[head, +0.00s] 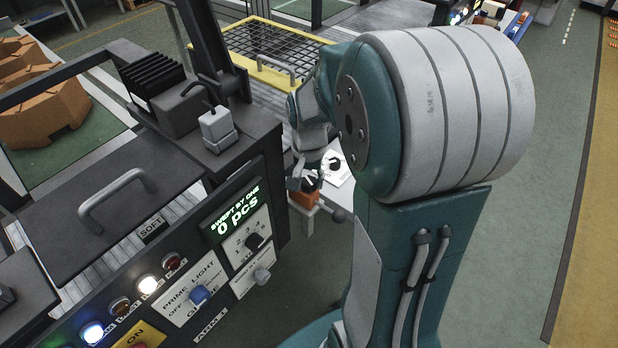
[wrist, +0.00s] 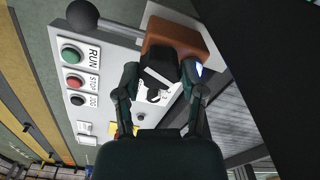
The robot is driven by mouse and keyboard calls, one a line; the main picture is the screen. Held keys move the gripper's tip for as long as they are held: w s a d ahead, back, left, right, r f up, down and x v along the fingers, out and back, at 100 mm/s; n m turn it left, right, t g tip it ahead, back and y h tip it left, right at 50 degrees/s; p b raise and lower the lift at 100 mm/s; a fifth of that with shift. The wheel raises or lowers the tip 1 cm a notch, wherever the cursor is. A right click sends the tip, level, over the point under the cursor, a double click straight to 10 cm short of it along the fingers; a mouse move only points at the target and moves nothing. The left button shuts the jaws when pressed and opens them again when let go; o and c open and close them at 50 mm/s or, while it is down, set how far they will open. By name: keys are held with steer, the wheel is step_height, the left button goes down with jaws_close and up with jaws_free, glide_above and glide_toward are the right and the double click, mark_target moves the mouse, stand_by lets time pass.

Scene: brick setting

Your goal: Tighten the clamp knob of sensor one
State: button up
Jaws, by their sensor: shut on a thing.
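An orange-brown block (wrist: 178,38) shows at the top of the wrist view, with a black knob (wrist: 160,62) on its near side. My gripper (wrist: 163,68) has one finger on each side of this knob and is shut on it. In the head view my gripper (head: 308,176) is at the small orange block (head: 304,198), beyond my arm, and the grip there is too small to make out. A white plate with a black pointer (wrist: 153,96) lies just below the knob in the wrist view. I cannot read a sensor number on the block.
A panel with RUN (wrist: 71,54), STOP and JOG buttons is left of the block. A ball-ended lever (wrist: 83,15) stands above it. In the head view a control console (head: 215,255) reading "0 pcs" is at left, and a yellow-framed mesh guard (head: 262,68) is behind.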

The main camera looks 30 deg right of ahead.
mark_target(308, 181)
steer(key=shift+s+a+f+m, duration=0.1)
steer(key=shift+m, duration=0.5)
steer(key=o, duration=1.1)
steer(key=shift+o, duration=0.2)
step_height(308, 181, up, 12)
